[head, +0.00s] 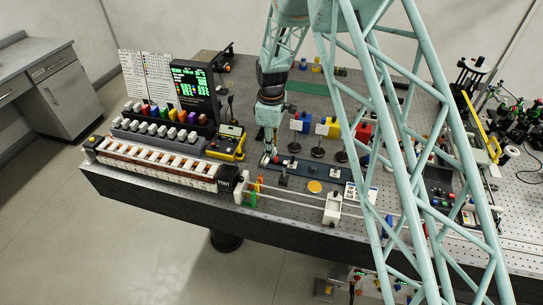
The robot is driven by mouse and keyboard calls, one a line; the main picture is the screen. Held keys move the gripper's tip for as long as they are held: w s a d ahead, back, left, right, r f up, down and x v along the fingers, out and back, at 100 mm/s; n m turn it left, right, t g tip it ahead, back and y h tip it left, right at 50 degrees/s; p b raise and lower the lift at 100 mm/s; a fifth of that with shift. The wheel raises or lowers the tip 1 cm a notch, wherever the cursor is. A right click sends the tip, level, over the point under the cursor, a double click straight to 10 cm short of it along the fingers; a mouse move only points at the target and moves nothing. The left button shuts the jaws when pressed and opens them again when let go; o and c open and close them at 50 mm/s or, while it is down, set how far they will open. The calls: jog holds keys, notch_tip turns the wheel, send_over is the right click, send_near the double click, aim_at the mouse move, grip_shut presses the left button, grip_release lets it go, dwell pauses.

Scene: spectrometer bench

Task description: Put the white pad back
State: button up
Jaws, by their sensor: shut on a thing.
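My gripper (268,147) points down over the bench, just right of the yellow-and-black device. It is shut on a small pale thing (265,159) at its fingertips, which looks like the white pad. The pad is tiny in this view and partly hidden by the fingers. I cannot tell whether it touches the dark blue rail (315,171) beneath and beside it.
Left of my gripper are a yellow-and-black device (226,143), a long rack with white slots (155,165), rows of colored-cap bottles and a black display (194,87). White cards on stands (321,129) are close on the right.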

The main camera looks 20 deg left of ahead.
jog(key=shift+f, duration=0.25)
jog(key=shift+f, duration=0.1)
jog(key=shift+f, duration=1.75)
jog(key=shift+f, duration=0.25)
jog(key=o, duration=0.9)
jog(key=shift+r, duration=0.25)
jog(key=shift+r+b, duration=0.3)
jog(key=shift+r, duration=5.7)
